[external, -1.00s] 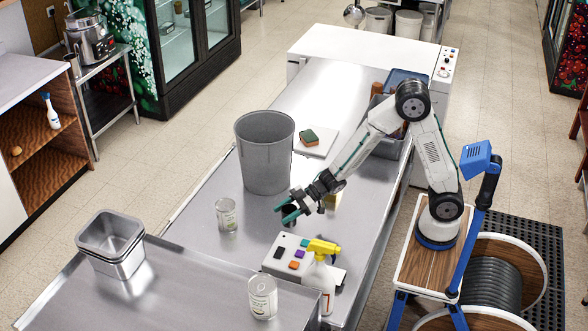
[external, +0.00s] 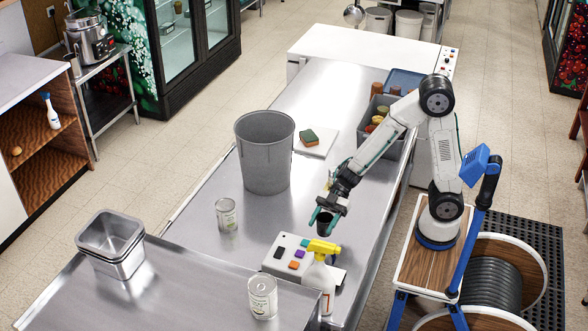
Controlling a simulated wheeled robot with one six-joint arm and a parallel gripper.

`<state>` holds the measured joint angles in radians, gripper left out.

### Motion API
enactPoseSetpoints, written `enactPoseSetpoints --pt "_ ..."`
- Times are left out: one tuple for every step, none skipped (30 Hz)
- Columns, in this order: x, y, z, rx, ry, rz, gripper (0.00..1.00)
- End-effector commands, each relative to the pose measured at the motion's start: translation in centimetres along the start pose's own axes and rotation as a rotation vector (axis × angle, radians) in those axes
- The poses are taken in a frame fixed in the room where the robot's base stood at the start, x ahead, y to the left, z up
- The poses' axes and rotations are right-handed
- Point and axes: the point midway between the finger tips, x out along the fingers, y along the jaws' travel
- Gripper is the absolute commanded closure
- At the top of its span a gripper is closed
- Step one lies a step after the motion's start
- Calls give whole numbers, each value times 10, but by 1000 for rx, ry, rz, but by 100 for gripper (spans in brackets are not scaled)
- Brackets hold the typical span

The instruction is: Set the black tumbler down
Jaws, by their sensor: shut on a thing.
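The black tumbler (external: 325,226) is upright between the green-tipped fingers of my gripper (external: 325,218). My gripper is shut on it. It is over the right half of the steel counter (external: 296,205), just behind the white box with coloured buttons (external: 289,258). I cannot tell whether the tumbler's base touches the counter. My gripper's fingers hide part of its side.
A yellow-topped spray bottle (external: 321,272) stands in front of the tumbler. A large grey bin (external: 264,152) and a can (external: 226,215) stand to the left. A sponge (external: 309,136) lies on a white board behind. A grey crate (external: 394,146) stands at back right.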

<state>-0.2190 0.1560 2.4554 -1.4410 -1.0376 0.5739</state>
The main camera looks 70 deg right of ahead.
Motion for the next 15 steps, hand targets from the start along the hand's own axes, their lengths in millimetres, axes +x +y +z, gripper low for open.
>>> enactPoseSetpoints --pt "0 -16 -2 -36 1 -83 70" --pt "-1 -26 -2 -58 0 -136 70" --pt "-3 -40 -2 -85 1 -204 70" --pt "-5 -49 -2 -104 1 -251 70" --pt "-7 -57 0 -122 0 -296 70" --pt "-10 -68 1 -144 1 -349 70" --pt "-13 -75 2 -158 1 -385 70" --pt "-16 -81 3 -171 1 -416 70" --pt "-19 -87 5 -186 0 -451 70" --pt "-22 -92 6 -196 1 -473 70" --pt "-23 -95 7 -203 1 -491 70" --pt "-24 -99 9 -210 0 -509 70" --pt "-25 -101 12 -213 0 -519 70" --pt "-24 -102 16 -215 0 -526 70" --pt "-22 -104 21 -216 0 -529 70"
